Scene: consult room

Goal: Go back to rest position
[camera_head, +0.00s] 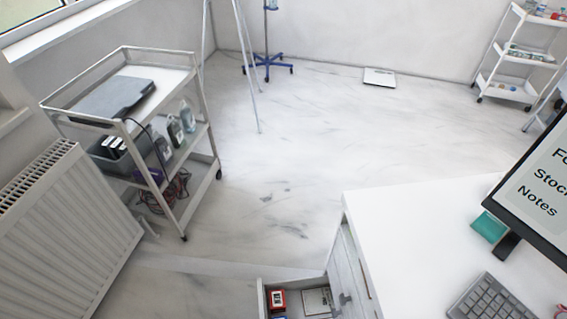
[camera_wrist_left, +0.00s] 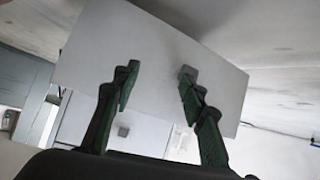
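My left gripper (camera_wrist_left: 158,82) shows in the left wrist view with its two dark green fingers spread apart and nothing visible between them. Beyond the fingers is a flat white panel (camera_wrist_left: 165,45); how far it is from the fingertips I cannot tell. Neither gripper shows in the head view, and my right gripper is in no view.
A white desk (camera_head: 405,220) with a monitor (camera_head: 540,185) and keyboard (camera_head: 492,300) stands at the right. Its drawer (camera_head: 262,297) is open, holding a red box (camera_head: 278,300). A trolley (camera_head: 195,125) and radiator (camera_head: 70,235) stand left. The middle floor is clear.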

